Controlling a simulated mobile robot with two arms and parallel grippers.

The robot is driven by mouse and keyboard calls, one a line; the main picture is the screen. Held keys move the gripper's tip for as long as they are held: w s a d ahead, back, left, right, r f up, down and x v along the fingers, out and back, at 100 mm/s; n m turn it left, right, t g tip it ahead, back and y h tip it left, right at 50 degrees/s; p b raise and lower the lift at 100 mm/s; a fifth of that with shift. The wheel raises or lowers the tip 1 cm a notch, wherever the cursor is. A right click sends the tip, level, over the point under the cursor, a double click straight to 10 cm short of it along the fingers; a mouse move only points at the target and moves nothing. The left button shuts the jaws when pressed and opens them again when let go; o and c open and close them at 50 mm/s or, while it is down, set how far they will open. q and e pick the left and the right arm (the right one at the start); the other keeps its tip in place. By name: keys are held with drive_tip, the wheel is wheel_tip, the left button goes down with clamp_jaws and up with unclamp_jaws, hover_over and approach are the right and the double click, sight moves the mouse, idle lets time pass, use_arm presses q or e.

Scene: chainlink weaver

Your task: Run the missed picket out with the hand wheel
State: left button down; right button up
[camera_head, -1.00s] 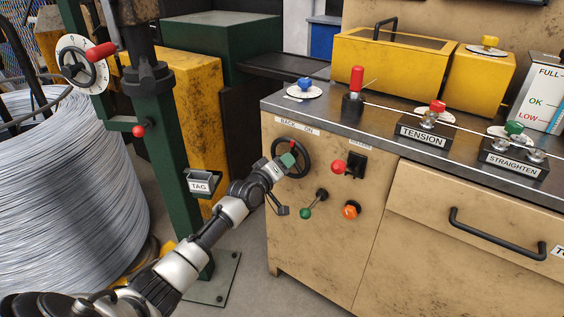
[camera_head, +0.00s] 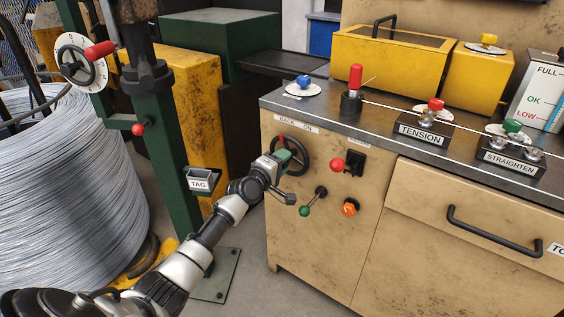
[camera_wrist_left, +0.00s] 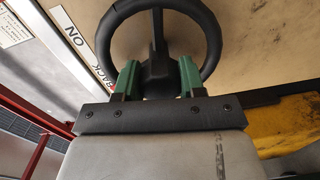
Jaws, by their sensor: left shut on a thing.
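The hand wheel (camera_head: 305,156) is a black ring with spokes on the tan cabinet front, below a label reading BACK and ON. A small red mark shows at its upper left. My left gripper (camera_head: 285,158) is at the wheel's left side, shut on it. In the left wrist view the hand wheel (camera_wrist_left: 213,35) fills the top middle, and the green fingers of my left gripper (camera_wrist_left: 157,80) sit on either side of its dark hub or spoke. The exact grip contact is partly hidden. My right gripper is not in view. I cannot make out the picket.
Beside the wheel are a red-knobbed switch (camera_head: 338,164), a green-knobbed lever (camera_head: 305,211) and an orange knob (camera_head: 349,207). A green post with a TAG box (camera_head: 201,180) and a large wire coil (camera_head: 70,190) stand left. TENSION (camera_head: 423,130) and STRAIGHTEN units sit on top.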

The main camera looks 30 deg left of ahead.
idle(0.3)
use_arm(q)
drive_tip(key=c, duration=0.7)
unclamp_jaws()
drive_tip(key=shift+o, duration=0.2)
drive_tip(key=shift+s, duration=0.25)
drive_tip(key=s+a+p, duration=0.1)
drive_tip(key=s+p, duration=0.1)
drive_tip(key=s, duration=0.8)
drive_tip(key=shift+s+r, duration=0.15)
drive_tip(key=shift+r, duration=0.05)
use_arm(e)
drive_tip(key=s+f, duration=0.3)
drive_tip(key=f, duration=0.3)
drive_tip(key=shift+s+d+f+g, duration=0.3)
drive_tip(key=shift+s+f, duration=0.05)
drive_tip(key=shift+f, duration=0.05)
